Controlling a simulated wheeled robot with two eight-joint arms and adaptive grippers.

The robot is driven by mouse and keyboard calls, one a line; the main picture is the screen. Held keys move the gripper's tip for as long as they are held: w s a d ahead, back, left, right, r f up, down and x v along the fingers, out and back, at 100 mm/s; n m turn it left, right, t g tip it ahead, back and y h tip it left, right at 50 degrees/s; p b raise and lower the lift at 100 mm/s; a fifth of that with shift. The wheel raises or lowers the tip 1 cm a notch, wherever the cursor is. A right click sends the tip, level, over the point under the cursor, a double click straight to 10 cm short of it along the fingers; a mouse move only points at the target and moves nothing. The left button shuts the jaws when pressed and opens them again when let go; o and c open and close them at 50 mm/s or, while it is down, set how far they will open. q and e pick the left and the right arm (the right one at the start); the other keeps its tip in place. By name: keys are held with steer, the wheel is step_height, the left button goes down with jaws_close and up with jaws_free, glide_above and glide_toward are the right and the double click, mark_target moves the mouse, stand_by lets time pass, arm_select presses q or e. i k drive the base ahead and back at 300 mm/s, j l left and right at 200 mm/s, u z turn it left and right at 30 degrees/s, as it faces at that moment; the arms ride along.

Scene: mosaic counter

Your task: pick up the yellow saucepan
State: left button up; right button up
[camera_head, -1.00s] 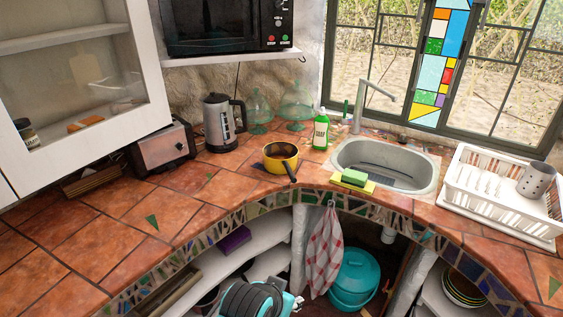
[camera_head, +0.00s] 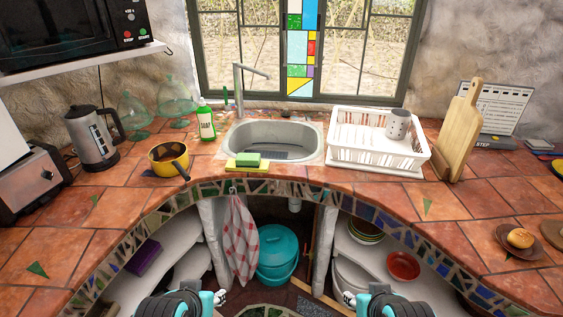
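The yellow saucepan (camera_head: 163,165) stands upright on the tiled counter (camera_head: 110,207), left of the sink. My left gripper (camera_head: 180,301) is at the bottom edge of the view, below and in front of the counter, well apart from the saucepan. My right gripper (camera_head: 390,301) is at the bottom edge too, farther right. Both are cut off by the frame, and their fingertips cannot be made out.
A kettle (camera_head: 92,140) and toaster (camera_head: 35,180) stand left of the saucepan. A green soap bottle (camera_head: 206,122), sponge (camera_head: 247,159) and sink (camera_head: 312,132) are to its right. A white dish rack (camera_head: 372,150) stands beyond. The counter in front of the toaster is mostly clear.

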mark_target(168, 158)
steer(key=i+u, duration=0.5)
steer(key=u, duration=0.15)
steer(key=i+u, duration=0.35)
steer(key=k+l, duration=0.05)
steer(key=k, duration=0.05)
